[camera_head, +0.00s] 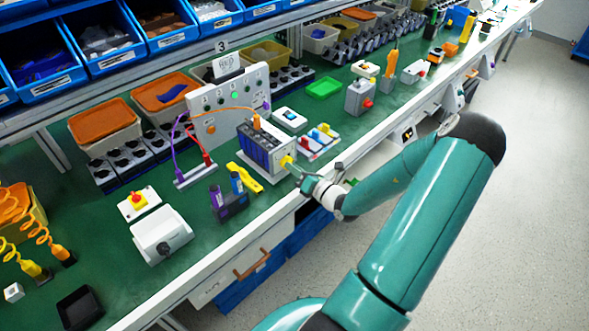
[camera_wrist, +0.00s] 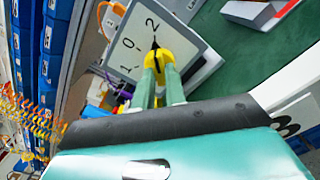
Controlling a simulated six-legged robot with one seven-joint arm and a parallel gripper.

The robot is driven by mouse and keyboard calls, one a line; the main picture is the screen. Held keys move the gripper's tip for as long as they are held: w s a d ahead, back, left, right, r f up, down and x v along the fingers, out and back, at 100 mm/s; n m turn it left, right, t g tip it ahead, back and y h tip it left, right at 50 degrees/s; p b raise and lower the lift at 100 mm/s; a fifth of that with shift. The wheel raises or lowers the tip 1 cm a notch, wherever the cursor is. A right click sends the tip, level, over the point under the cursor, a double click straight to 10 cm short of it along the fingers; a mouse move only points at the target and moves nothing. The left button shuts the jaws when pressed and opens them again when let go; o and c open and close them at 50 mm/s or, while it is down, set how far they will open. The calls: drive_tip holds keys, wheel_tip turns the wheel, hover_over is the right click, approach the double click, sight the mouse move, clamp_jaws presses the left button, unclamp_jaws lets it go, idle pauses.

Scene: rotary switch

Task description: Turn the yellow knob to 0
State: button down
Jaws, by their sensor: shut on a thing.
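The yellow knob (camera_wrist: 158,57) sits on a light grey plate (camera_wrist: 137,22) printed with 1, 0 and 2. Its black pointer points up in the wrist view, between 0 and 2 and closer to 2. My gripper (camera_wrist: 158,75) is shut on the knob, with one pale green finger on each side. In the head view the knob (camera_head: 287,161) is on the front face of a box with a dark ribbed body at the bench's front edge. My gripper (camera_head: 297,171) reaches it from the lower right, and its fingertips are small there.
A purple-and-black holder (camera_head: 232,203) and a yellow tool (camera_head: 245,178) lie left of the box. A block with coloured switches (camera_head: 318,140) stands to its right. A panel with lamps (camera_head: 232,105) is behind. The floor beyond the bench edge is clear.

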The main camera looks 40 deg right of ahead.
drive_tip(key=n, duration=0.4)
drive_tip(key=shift+d+f+n, duration=0.1)
drive_tip(key=shift+n, duration=1.9)
drive_tip(key=c, duration=1.4)
unclamp_jaws()
drive_tip(key=shift+c, duration=0.2)
drive_tip(key=s, duration=1.4)
drive_tip(key=shift+d, duration=0.2)
drive_tip(key=shift+w, duration=0.1)
